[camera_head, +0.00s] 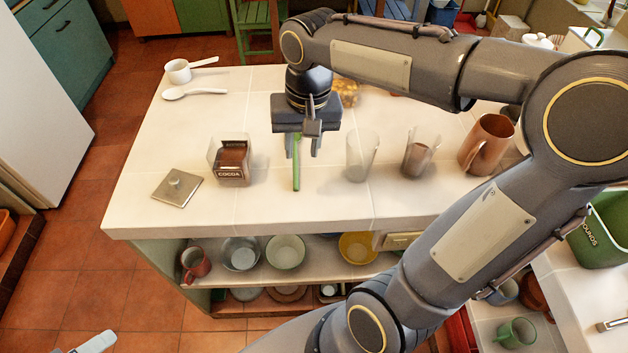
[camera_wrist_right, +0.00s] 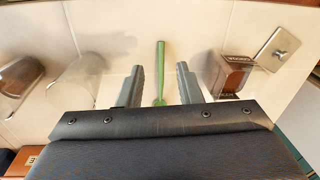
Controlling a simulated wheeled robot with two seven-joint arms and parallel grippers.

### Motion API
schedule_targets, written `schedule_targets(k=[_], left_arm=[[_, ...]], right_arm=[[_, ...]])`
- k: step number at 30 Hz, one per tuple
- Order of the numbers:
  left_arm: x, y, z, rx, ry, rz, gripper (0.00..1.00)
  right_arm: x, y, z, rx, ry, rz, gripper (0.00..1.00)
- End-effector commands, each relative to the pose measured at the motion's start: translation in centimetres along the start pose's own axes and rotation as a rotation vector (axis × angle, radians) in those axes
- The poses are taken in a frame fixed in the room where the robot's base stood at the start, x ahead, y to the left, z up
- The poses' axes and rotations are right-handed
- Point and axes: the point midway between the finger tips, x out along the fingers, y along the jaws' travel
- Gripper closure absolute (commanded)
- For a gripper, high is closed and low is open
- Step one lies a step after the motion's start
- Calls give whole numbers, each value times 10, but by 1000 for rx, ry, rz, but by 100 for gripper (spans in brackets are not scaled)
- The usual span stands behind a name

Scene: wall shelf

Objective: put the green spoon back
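The green spoon (camera_head: 297,168) lies or stands on the white tiled counter (camera_head: 225,215), its handle toward the counter's front edge. In the right wrist view the green spoon (camera_wrist_right: 160,70) runs between the two fingers. My right gripper (camera_head: 304,146) is above the counter, pointing down over the spoon's far end. In the wrist view my right gripper (camera_wrist_right: 160,72) is open, with a clear gap on both sides of the spoon. The spoon's far end is partly hidden by the gripper.
A cocoa box (camera_head: 232,160) and a square lid (camera_head: 177,188) are left of the spoon. A clear glass (camera_head: 361,155), a part-filled glass (camera_head: 418,152) and a copper mug (camera_head: 486,143) are right. A white spoon (camera_head: 195,93) and measuring cup (camera_head: 179,71) lie far left.

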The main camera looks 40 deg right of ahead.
Motion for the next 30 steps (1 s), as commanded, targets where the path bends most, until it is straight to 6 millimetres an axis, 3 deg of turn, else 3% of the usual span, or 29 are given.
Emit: schedule_targets(k=[1,6,12,17,30], left_arm=[[0,0,0,0,0,0,19],[0,0,0,0,0,0,19],[0,0,0,0,0,0,19],[0,0,0,0,0,0,19],[0,0,0,0,0,0,19]], right_arm=[[-3,9,20,-34,32,-47,68],[8,24,83,-174,159,-220,68],[28,26,126,-274,294,-348,68],[35,24,136,-301,334,-378,68],[35,24,136,-301,332,-377,68]])
